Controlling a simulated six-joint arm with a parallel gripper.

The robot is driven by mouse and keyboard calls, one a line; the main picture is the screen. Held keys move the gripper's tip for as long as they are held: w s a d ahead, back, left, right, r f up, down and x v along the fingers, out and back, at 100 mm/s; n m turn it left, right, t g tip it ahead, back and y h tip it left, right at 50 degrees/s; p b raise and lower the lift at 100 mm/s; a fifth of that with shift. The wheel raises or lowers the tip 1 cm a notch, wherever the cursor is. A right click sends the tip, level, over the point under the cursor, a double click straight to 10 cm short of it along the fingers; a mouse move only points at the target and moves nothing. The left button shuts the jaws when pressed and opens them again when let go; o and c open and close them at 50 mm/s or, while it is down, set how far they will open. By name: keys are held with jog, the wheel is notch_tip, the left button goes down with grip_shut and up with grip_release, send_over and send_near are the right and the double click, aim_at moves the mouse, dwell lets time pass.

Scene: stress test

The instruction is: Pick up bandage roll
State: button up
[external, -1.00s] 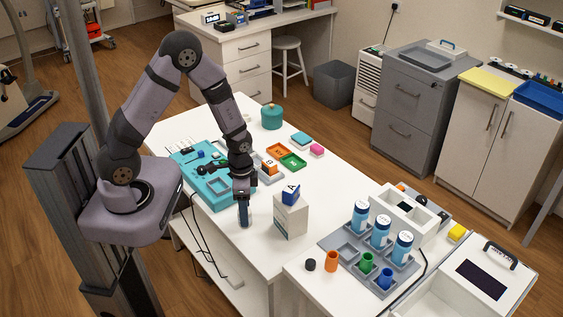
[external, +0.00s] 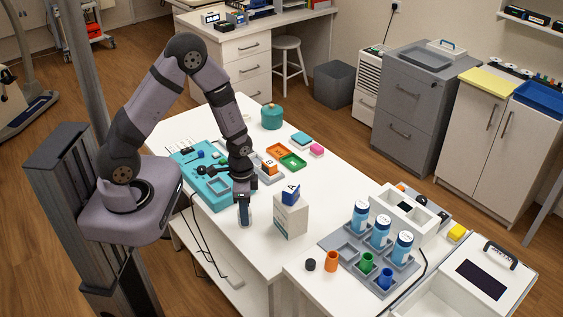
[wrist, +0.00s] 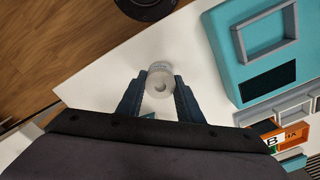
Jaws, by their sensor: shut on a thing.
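The bandage roll (wrist: 160,72) is a pale, whitish short cylinder with a hole in its middle. It is between the two dark fingers of my gripper (wrist: 158,92) in the wrist view, and the fingers are shut on it. In the external view my gripper (external: 244,216) points down at the white table's near left edge, left of a white box with a blue "A" block on top. The roll is mostly hidden by the fingers there.
The teal tray (external: 213,190) lies just left of my gripper. The white box (external: 290,218) stands close on its right. Orange and green trays (external: 292,161) lie behind. A grey rack (external: 345,252) with bottles is at the front right. The middle right of the white table (external: 335,185) is clear.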

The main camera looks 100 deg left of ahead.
jog(key=shift+r, duration=0.1)
jog(key=shift+r+b, duration=0.65)
jog(key=shift+r, duration=4.25)
